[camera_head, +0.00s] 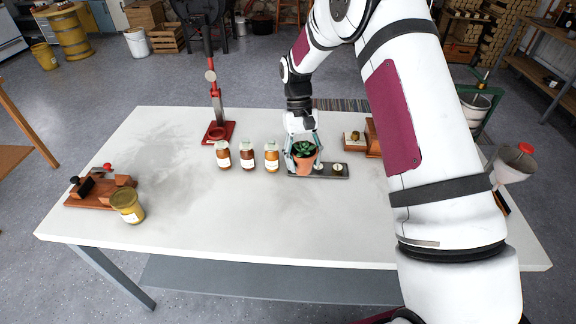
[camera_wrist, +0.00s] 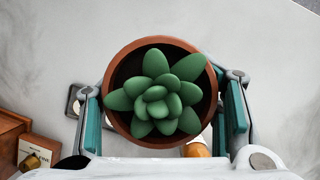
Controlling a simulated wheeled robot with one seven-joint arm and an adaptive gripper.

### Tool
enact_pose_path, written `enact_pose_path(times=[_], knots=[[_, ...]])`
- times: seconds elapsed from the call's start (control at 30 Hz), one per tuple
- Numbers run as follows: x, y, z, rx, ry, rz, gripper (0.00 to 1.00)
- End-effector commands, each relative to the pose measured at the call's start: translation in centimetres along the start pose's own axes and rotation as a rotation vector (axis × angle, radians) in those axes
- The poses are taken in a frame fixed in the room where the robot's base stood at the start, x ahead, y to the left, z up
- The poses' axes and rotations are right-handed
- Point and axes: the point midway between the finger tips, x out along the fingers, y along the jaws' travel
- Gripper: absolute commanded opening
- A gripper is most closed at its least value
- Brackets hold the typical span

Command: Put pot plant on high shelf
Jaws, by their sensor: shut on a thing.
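The pot plant is a green succulent in a terracotta pot (camera_head: 304,164). In the head view it is near the middle of the white table, by a dark grey tray (camera_head: 342,171); I cannot tell whether the pot touches the tray. My gripper (camera_head: 303,150) reaches down around it from behind. In the wrist view the pot plant (camera_wrist: 157,95) fills the middle, with a finger pad pressed on each side of the rim. My gripper (camera_wrist: 165,108) is shut on the pot. I cannot make out a high shelf for certain.
Three jars (camera_head: 247,155) stand just left of the pot. A red-based press (camera_head: 217,130) stands behind them. A wooden box (camera_head: 374,138) is to the right, partly behind my arm. The table's front is clear.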

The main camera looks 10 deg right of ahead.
Motion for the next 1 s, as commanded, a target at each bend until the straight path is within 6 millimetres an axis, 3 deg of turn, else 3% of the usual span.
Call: enact_pose_path(times=[0.03, 0.17, 0.3, 0.43, 0.6, 0.7, 1.0], knots=[[1.6, 0.6, -0.6, -0.017, -0.001, 0.010, 0.18], [4.6, 3.1, 0.6, -0.172, -0.002, 0.080, 0.18], [6.7, 6.8, 2.5, -0.513, -0.003, 0.222, 0.18], [7.4, 8.8, 4.0, -0.917, -0.002, 0.387, 0.18], [8.1, 8.7, 5.8, -1.401, -0.003, 0.584, 0.18], [8.7, 7.9, 6.8, -1.602, -0.002, 0.667, 0.18], [9.7, 6.7, 8.2, -1.841, 0.000, 0.769, 0.18]])
